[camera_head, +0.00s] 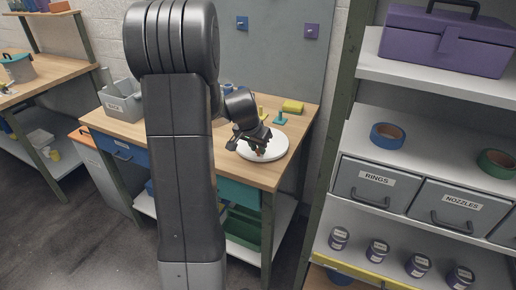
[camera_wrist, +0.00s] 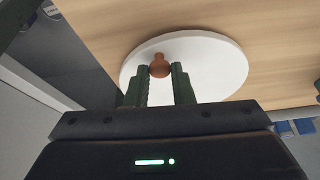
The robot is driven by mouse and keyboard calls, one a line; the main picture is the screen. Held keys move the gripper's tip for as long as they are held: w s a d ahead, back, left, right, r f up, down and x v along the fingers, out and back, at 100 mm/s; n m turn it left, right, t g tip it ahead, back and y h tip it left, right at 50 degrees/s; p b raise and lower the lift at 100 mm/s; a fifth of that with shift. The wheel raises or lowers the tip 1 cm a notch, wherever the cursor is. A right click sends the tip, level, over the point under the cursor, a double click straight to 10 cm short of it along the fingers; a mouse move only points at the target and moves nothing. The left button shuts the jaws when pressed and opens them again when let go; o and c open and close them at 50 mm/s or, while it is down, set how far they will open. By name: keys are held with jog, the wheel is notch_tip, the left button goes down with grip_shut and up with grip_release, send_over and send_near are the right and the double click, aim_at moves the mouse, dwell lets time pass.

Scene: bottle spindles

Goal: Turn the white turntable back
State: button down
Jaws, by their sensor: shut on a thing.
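The white turntable (camera_head: 272,147) lies on the wooden workbench (camera_head: 268,176) near its right front corner. It also shows in the wrist view (camera_wrist: 218,62) as a flat white disc. An orange-brown knob (camera_wrist: 159,64) stands on the disc near its rim. My gripper (camera_wrist: 163,74) has a dark green finger on either side of the knob and is shut on it. In the head view my gripper (camera_head: 255,148) reaches down over the left part of the disc and mostly hides the knob.
A yellow block (camera_head: 292,106) and a teal item (camera_head: 280,119) stand behind the turntable. A grey bin (camera_head: 122,101) sits at the bench's left. A shelf rack (camera_head: 440,75) with drawers, tape rolls and a purple toolbox (camera_head: 450,40) stands close on the right.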

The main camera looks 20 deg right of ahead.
jog(key=m+b, duration=0.1)
jog(key=w+a+b, duration=0.1)
jog(key=b, duration=0.1)
jog(key=shift+a+f+m+g+h, duration=0.1)
jog(key=shift+f+m+g+h, duration=0.2)
jog(key=shift+m, duration=0.1)
jog(key=shift+w+a+r+m+g+b, duration=0.3)
jog(key=shift+w+a+r+m+b, duration=0.1)
jog(key=shift+m+b, duration=0.4)
jog(key=c, duration=1.3)
grip_release()
jog(key=v, duration=1.3)
jog(key=shift+a+r+p, duration=0.2)
jog(key=shift+r+p, duration=0.1)
jog(key=shift+p, duration=0.05)
